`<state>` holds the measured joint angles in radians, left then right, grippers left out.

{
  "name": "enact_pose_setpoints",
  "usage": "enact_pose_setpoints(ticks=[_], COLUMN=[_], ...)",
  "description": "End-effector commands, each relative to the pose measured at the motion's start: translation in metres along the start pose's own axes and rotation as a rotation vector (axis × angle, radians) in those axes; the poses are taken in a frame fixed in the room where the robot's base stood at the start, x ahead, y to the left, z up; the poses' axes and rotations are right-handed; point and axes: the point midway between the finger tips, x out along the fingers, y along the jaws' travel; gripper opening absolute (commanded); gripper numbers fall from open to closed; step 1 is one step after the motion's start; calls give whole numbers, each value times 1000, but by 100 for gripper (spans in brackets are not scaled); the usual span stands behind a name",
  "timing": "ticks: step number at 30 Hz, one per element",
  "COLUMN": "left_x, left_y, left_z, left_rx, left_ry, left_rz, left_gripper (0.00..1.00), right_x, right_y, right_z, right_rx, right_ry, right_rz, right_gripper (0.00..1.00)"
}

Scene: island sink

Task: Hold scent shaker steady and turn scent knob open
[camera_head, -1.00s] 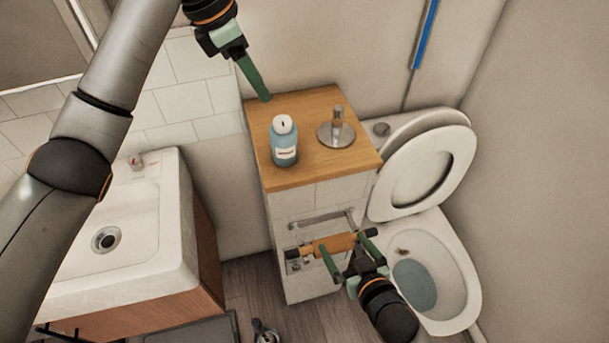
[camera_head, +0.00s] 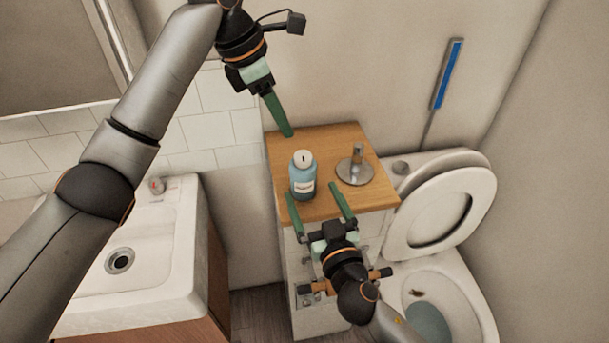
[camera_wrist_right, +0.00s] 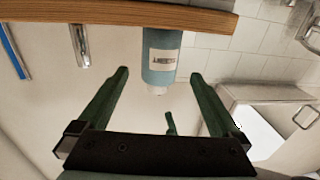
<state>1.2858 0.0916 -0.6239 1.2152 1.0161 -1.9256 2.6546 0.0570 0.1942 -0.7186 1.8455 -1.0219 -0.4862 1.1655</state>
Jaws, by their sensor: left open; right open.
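The scent shaker (camera_head: 302,178) is a blue bottle with a pale label, standing upright on the wooden cabinet top. Its white round cap (camera_head: 303,158), the scent knob, has a dark mark on top. My right gripper (camera_head: 313,191) is open at the cabinet's front edge, its fingers pointing toward the shaker. In the right wrist view, which is upside down, the shaker (camera_wrist_right: 161,55) appears between and beyond the spread fingers, apart from both. My left gripper (camera_head: 287,133) points down behind the shaker near the cabinet's back edge. A green finger of it (camera_wrist_right: 170,123) also shows in the wrist view.
A metal stand with a round base (camera_head: 355,171) is on the cabinet top (camera_head: 350,206), right of the shaker. A toilet with raised lid (camera_head: 440,205) stands at the right, a white sink (camera_head: 165,255) at the left. A blue-striped fixture (camera_head: 447,75) is on the wall.

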Motion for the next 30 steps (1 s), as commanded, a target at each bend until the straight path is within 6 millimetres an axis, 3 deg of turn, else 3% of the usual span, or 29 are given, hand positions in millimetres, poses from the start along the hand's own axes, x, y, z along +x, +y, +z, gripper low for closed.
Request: enact_pose_setpoints(ticks=[6, 12, 26, 30], left_x=[0, 0, 0, 0], left_y=[0, 0, 0, 0], left_z=[0, 0, 0, 0], left_rx=[0, 0, 0, 0], left_ry=[0, 0, 0, 0], left_rz=[0, 0, 0, 0], left_gripper=[50, 50, 50, 50], right_x=[40, 65, 75, 75], right_y=[0, 0, 0, 0], right_z=[-1, 0, 0, 0], right_rx=[-3, 0, 1, 0], right_ry=[2, 0, -1, -1], right_rz=[0, 0, 0, 0], right_gripper=[100, 100, 100, 85])
